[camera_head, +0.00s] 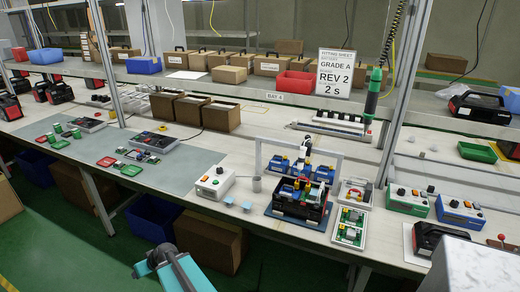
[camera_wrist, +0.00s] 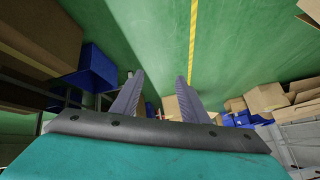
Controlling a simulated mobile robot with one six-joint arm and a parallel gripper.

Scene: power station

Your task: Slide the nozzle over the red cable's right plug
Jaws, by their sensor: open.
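A dark open unit (camera_head: 299,201) with blue and yellow parts inside stands on a blue mat (camera_head: 283,214) at the right of the bench.
A white control box (camera_head: 214,183) and a grey cup (camera_head: 256,184) stand left of the unit. A tray with green boards (camera_head: 350,227) lies to its right. The grey frame (camera_head: 300,146) spans behind it. Cardboard (camera_head: 211,243) and blue boxes (camera_head: 154,217) sit below the bench.

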